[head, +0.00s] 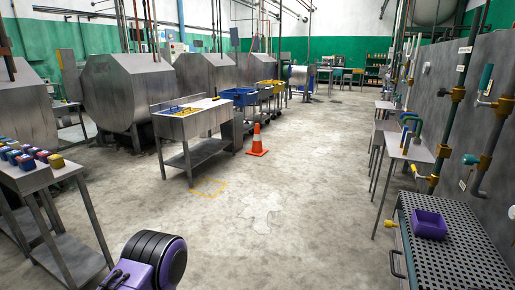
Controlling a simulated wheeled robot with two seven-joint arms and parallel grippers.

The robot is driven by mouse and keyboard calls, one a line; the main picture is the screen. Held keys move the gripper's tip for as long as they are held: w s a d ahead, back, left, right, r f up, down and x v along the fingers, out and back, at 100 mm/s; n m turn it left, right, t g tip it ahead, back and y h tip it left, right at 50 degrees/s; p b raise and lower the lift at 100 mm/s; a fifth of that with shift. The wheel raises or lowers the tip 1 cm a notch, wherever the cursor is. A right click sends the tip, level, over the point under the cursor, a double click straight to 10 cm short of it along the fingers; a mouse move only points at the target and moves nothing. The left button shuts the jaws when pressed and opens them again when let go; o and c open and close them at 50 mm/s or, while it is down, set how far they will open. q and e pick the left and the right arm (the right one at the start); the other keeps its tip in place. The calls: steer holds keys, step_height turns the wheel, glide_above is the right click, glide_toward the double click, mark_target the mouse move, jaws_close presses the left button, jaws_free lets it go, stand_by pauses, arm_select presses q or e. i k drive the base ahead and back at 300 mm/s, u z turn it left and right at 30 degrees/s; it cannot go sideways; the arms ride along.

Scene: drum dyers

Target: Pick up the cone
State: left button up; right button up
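An orange traffic cone (257,141) with a white band stands upright on the concrete floor, near the middle of the head view. It stands just right of the end of a grey metal table and some distance ahead of me. Nothing is touching it from above. Neither of my grippers shows in this view.
A grey metal table (190,126) stands left of the cone, with blue and yellow bins (239,97) behind it. A perforated bench (455,262) with a purple bin (429,225) is at right. The central floor is clear.

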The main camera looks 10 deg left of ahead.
mark_target(256, 149)
steer(key=u, duration=0.4)
steer(key=k, duration=0.5)
steer(key=u, duration=0.45)
steer(key=i, duration=0.95)
steer(key=z, duration=0.75)
steer(key=i, duration=2.7)
steer(key=z, duration=0.5)
steer(key=i, duration=2.6)
steer(key=u, duration=0.15)
steer(key=i, duration=2.6)
steer(key=u, duration=1.15)
steer(key=i, duration=2)
steer(key=u, duration=1.1)
steer(key=i, duration=0.75)
steer(key=u, duration=0.1)
